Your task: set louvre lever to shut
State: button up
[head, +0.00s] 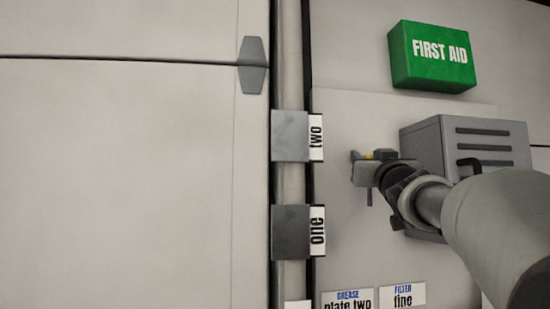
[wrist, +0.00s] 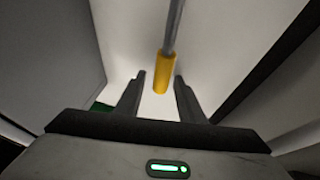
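The lever is a thin grey rod (wrist: 174,25) with a yellow grip (wrist: 161,74) at its end. In the wrist view the yellow grip lies between the fingertips of my gripper (wrist: 160,78), which are apart with a gap on each side. In the head view my gripper (head: 368,172) is just left of a grey slotted box (head: 428,140), and a small patch of the yellow grip (head: 368,156) shows at it. My wrist and arm hide the lower part of the box and most of the lever. Whether a finger touches the grip I cannot tell.
A green first aid box (head: 432,57) is on the wall above the slotted box. Grey plates labelled two (head: 290,136) and one (head: 291,232) stick out on a post to the left. White labels (head: 402,296) are below. A large pale panel (head: 120,170) fills the left.

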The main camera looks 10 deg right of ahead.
grip_shut()
jog(key=shift+a, duration=0.1)
jog(key=a+f+n+y+b, duration=0.1)
jog(key=a+n+y, duration=0.1)
jog(key=n, duration=0.1)
jog(key=a+n+y+b, duration=0.1)
jog(key=a+n+y, duration=0.1)
jog(key=n, duration=0.2)
jog(key=a+f+n+y+b, duration=0.1)
jog(key=a+n+y, duration=0.1)
jog(key=n, duration=0.2)
jog(key=shift+s+a+f+y, duration=0.1)
jog(key=shift+a+f+y, duration=0.25)
jog(key=shift+a+y, duration=0.05)
jog(key=n, duration=0.1)
jog(key=a+f+n+y, duration=0.1)
jog(key=n, duration=0.2)
jog(key=shift+a+f+y, duration=0.25)
jog(key=shift+a+y, duration=0.1)
jog(key=shift+y, duration=0.05)
jog(key=shift+a+f+n+g+y+b, duration=0.3)
jog(key=shift+f+n, duration=0.2)
jog(key=shift+n, duration=0.35)
jog(key=shift+a+f+n+g+y+b, duration=0.2)
jog(key=shift+a+f+n+g+y, duration=0.25)
jog(key=shift+n, duration=0.4)
